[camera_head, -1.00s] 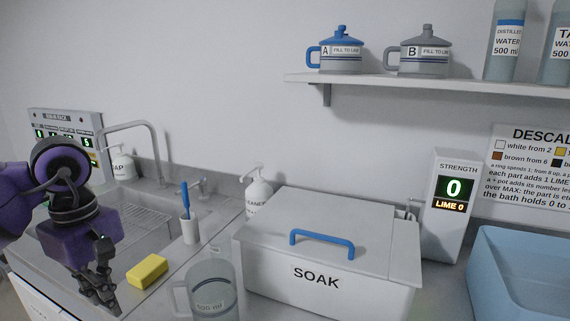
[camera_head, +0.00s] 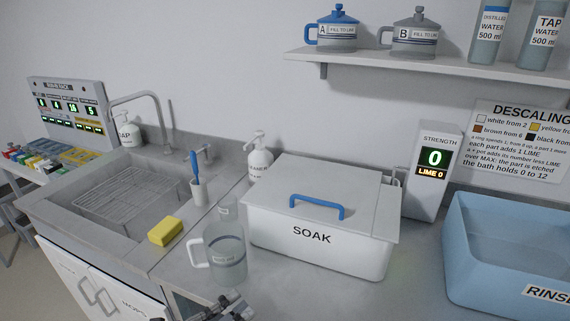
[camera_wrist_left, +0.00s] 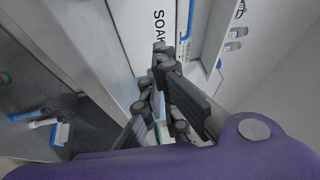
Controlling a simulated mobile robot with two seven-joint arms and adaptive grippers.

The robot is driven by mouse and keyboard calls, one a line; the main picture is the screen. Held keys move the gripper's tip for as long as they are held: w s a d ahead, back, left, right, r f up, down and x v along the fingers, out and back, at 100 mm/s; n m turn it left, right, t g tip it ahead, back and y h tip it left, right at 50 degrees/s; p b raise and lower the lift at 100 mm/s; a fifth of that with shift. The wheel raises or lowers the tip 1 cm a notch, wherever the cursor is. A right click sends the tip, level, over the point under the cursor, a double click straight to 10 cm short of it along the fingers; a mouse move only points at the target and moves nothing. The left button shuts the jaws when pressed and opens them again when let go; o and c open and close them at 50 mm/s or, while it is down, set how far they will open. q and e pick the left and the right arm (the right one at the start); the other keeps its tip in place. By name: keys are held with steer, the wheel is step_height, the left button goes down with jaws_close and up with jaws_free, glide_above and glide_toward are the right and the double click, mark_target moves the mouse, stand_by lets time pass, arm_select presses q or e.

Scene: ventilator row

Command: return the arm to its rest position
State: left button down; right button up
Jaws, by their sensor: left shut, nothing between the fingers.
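My left gripper (camera_head: 232,306) shows only in part at the bottom edge of the head view, in front of the clear measuring jug (camera_head: 226,262). In the left wrist view its dark fingers (camera_wrist_left: 160,58) are shut with nothing between them. The white SOAK box (camera_head: 318,252) with a blue-handled lid stands behind and to the right of the gripper. The box also shows in the left wrist view (camera_wrist_left: 150,32), beyond the fingertips. My right gripper is not in view.
A sink (camera_head: 75,207) with a wire rack is at the left, and a yellow sponge (camera_head: 165,231) lies by its edge. A blue RINSE tub (camera_head: 510,240) stands at the right. Pots A (camera_head: 338,36) and B (camera_head: 415,38) sit on the wall shelf.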

arm_select(q)
steer(key=s+a+f+n+t+y+p, duration=0.2)
steer(key=s+a+f+n+t+y, duration=0.15)
steer(key=a+f+n+y, duration=0.7)
steer(key=s+f+n+g+y, duration=0.2)
steer(key=s+f+n, duration=0.4)
steer(key=s, duration=0.3)
steer(key=s+f+n+g+y+p, duration=0.1)
steer(key=s+f+n+g, duration=0.4)
steer(key=s+n, duration=0.4)
steer(key=shift+s+d+f+y, duration=0.15)
steer(key=shift+s+f+y, duration=0.2)
steer(key=shift+f, duration=0.5)
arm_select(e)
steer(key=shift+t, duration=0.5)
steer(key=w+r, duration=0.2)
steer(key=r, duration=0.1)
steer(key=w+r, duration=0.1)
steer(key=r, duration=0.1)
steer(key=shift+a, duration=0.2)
arm_select(q)
steer(key=shift+g, duration=0.25)
